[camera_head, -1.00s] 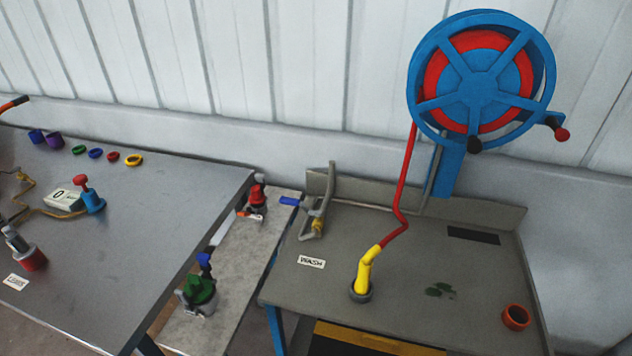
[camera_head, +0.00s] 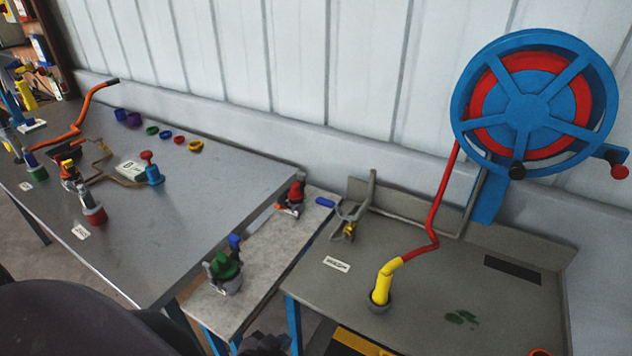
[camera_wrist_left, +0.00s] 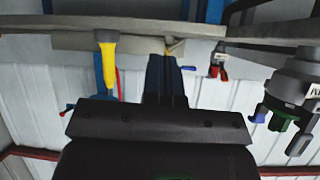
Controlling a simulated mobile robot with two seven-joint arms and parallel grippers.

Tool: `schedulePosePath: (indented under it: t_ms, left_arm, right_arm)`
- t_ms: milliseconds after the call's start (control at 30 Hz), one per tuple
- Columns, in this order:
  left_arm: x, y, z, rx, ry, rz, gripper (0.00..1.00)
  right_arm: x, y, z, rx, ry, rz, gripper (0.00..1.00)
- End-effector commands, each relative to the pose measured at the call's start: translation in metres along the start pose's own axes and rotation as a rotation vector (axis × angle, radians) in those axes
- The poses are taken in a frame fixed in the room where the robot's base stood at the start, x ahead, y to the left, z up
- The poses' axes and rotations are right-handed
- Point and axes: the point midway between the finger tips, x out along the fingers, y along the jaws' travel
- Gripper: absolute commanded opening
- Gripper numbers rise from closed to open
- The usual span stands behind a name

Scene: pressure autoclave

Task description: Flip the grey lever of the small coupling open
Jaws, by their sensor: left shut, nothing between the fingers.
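Several couplings are in view, and I cannot tell for sure which is the small one. A red-based coupling with a grey upright part (camera_head: 92,206) stands near the front edge of the left table. A green coupling with a blue part (camera_head: 226,271) and a red coupling (camera_head: 293,196) stand on the low bench. The green one also shows in the left wrist view (camera_wrist_left: 284,121), as does the red one (camera_wrist_left: 217,67). My left gripper (camera_head: 263,344) is at the bottom edge, in front of the green coupling and apart from it. It is shut and empty. My right gripper is out of view.
A wash table (camera_head: 420,312) with a yellow nozzle (camera_head: 382,283) on a red hose stands at right, under a blue hose reel (camera_head: 530,105). Coloured rings and a small white display box (camera_head: 131,171) lie on the left table (camera_head: 190,225), whose right part is clear.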

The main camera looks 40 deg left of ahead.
Motion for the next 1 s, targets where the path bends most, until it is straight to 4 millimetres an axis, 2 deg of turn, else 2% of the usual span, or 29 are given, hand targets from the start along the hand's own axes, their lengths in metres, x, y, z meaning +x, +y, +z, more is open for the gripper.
schedulePosePath:
  t_ms: [267, 367, 467, 567, 767, 867, 1000]
  left_arm:
    - [0.0, -0.003, 0.002, 0.006, -0.005, -0.002, 0.0]
    - [0.007, -0.004, -0.009, 0.028, 0.016, 0.007, 0.0]
    - [0.022, -0.007, -0.031, 0.087, 0.058, 0.026, 0.0]
    - [0.045, -0.014, -0.064, 0.196, 0.114, 0.052, 0.0]
    - [0.094, -0.042, -0.127, 0.513, 0.2, 0.066, 0.0]
    - [0.116, -0.065, -0.154, 0.68, 0.222, 0.044, 0.0]
    - [0.141, -0.109, -0.19, 0.916, 0.231, -0.018, 0.0]
  right_arm:
    - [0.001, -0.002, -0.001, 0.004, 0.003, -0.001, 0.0]
    - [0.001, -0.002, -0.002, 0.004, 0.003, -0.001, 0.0]
    - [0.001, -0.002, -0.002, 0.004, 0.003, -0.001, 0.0]
    - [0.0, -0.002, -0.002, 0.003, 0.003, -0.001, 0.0]
    - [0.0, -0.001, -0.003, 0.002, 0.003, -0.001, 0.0]
    - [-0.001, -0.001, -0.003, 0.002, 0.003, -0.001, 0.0]
    - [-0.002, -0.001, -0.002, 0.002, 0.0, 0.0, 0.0]
